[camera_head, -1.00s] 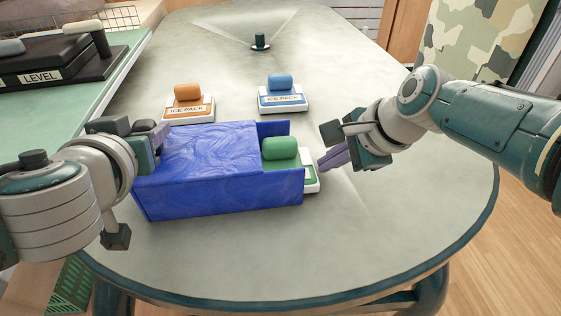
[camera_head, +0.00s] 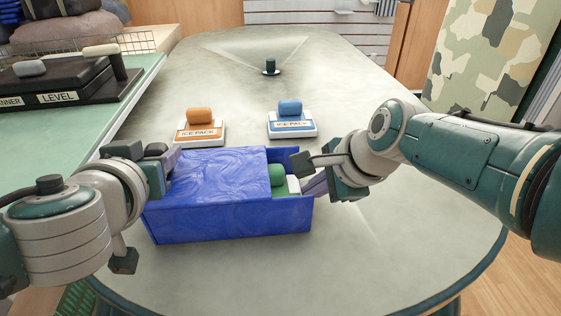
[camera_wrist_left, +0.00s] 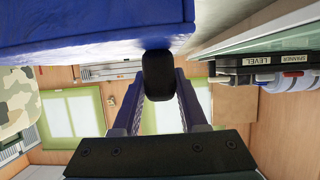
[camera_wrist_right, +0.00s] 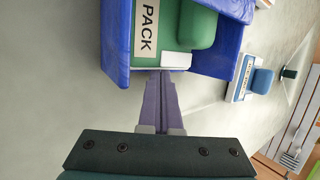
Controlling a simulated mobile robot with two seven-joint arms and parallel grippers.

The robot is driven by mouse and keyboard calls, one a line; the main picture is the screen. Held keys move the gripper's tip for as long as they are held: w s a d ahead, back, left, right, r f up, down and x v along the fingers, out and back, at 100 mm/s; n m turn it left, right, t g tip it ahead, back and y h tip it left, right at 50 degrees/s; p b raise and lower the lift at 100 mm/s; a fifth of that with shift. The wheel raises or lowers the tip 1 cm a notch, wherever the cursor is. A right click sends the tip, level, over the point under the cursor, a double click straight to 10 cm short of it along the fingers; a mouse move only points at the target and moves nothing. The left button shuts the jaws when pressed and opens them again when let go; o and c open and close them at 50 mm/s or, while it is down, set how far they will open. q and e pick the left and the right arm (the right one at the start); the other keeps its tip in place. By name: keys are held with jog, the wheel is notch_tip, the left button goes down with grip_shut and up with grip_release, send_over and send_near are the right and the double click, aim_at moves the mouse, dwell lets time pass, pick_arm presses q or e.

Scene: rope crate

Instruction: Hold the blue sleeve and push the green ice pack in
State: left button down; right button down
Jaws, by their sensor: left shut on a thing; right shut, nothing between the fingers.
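The blue sleeve (camera_head: 228,222) lies on the table with its open end to the right. My left gripper (camera_head: 168,158) is at the sleeve's left end. In the left wrist view its fingers (camera_wrist_left: 158,85) are closed on a dark knob against the sleeve. My right gripper (camera_head: 308,184) is shut and empty, its fingertips (camera_wrist_right: 160,76) at the pack's outer edge, seemingly touching it.
An orange ice pack (camera_head: 200,127) and a blue ice pack (camera_head: 291,120) stand behind the sleeve. A small dark green item (camera_head: 270,67) stands far back. A green side table (camera_head: 95,112) with a black LEVEL holder is at left. The table's front right is clear.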

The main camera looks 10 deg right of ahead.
jog(key=shift+a, duration=0.55)
jog(key=shift+d, duration=0.15)
jog(key=shift+d, duration=0.5)
notch_tip(320, 180, up, 7)
dwell(0.3)
pick_arm(q)
jog(key=shift+c, duration=1.8)
grip_release()
